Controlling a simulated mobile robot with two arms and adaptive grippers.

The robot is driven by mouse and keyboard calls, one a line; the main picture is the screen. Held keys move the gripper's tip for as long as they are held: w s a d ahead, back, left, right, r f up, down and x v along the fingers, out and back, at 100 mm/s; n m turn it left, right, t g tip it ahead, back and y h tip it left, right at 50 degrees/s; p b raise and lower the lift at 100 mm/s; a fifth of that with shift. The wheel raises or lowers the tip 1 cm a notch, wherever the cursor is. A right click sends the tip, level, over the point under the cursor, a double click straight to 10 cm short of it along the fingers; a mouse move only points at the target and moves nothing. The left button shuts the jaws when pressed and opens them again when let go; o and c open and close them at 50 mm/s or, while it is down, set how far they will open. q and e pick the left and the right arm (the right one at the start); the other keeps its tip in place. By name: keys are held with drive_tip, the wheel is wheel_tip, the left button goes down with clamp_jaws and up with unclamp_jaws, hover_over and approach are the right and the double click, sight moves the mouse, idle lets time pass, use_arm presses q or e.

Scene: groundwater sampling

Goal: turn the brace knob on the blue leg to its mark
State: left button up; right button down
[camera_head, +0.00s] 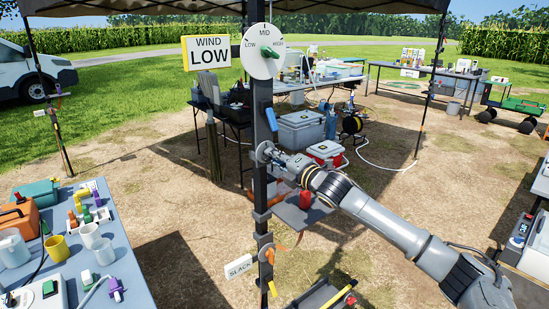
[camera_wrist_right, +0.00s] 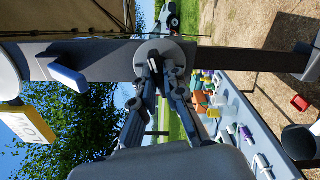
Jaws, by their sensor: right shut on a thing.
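The dark tent leg (camera_head: 259,110) with a blue lever (camera_head: 271,119) stands upright in the middle of the head view. A grey round brace knob (camera_head: 264,152) sits on it below the lever. My right gripper (camera_head: 275,158) reaches it from the right and is shut on it. In the right wrist view my right gripper's fingers (camera_wrist_right: 158,66) close together in front of the knob's grey disc (camera_wrist_right: 178,48), hiding its middle. The blue lever also shows there (camera_wrist_right: 68,76). I cannot make out a mark on the knob. My left gripper is out of view.
Above the knob is a white LOW-MID-HIGH dial (camera_head: 261,64) with a green pointer, beside a WIND LOW sign (camera_head: 207,52). A SLACK tag (camera_head: 239,266) hangs lower on the leg. A table with mugs (camera_head: 120,262) stands at left; coolers (camera_head: 301,131) stand behind.

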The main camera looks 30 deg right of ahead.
drive_tip(key=m+p, duration=0.7)
drive_tip(key=m, duration=1.4)
drive_tip(key=shift+p, duration=0.3)
drive_tip(key=shift+f+m, duration=0.1)
drive_tip(key=shift+m, duration=0.4)
drive_tip(key=c, duration=1.4)
unclamp_jaws()
